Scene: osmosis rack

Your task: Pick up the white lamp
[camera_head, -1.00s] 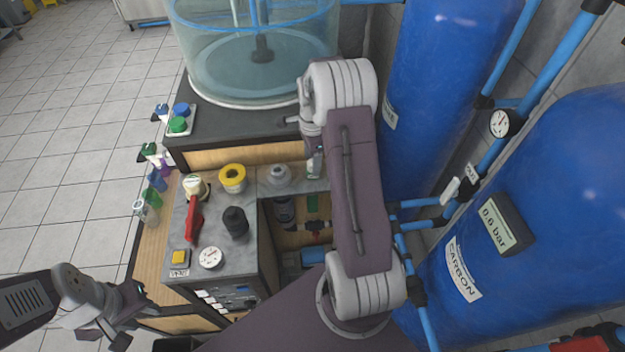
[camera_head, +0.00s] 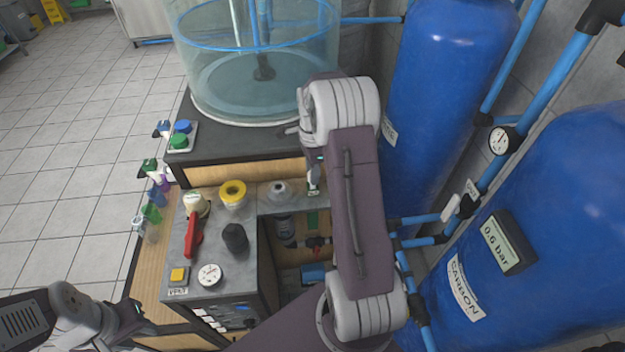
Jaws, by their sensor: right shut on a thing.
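My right gripper (camera_head: 313,176) hangs over the right part of the grey bench top, mostly hidden behind its own arm. It is shut on a small whitish thing (camera_head: 314,189), which is too small and too covered to tell clearly as the white lamp. A white, cone-like piece (camera_head: 279,192) stands on the bench just to its left. A cream round-topped piece (camera_head: 195,205) stands further left, beside a red handle. My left gripper (camera_head: 131,319) is at the lower left, off the bench's front left corner. I cannot tell how far its fingers are apart.
The bench holds a yellow-ringed piece (camera_head: 232,193), a red handle (camera_head: 193,237), a black knob (camera_head: 235,237), a gauge (camera_head: 209,275) and a yellow button (camera_head: 178,274). A clear tank (camera_head: 255,80) stands behind. Blue cylinders (camera_head: 440,110) and pipes crowd the right. Bottles (camera_head: 152,212) line the left.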

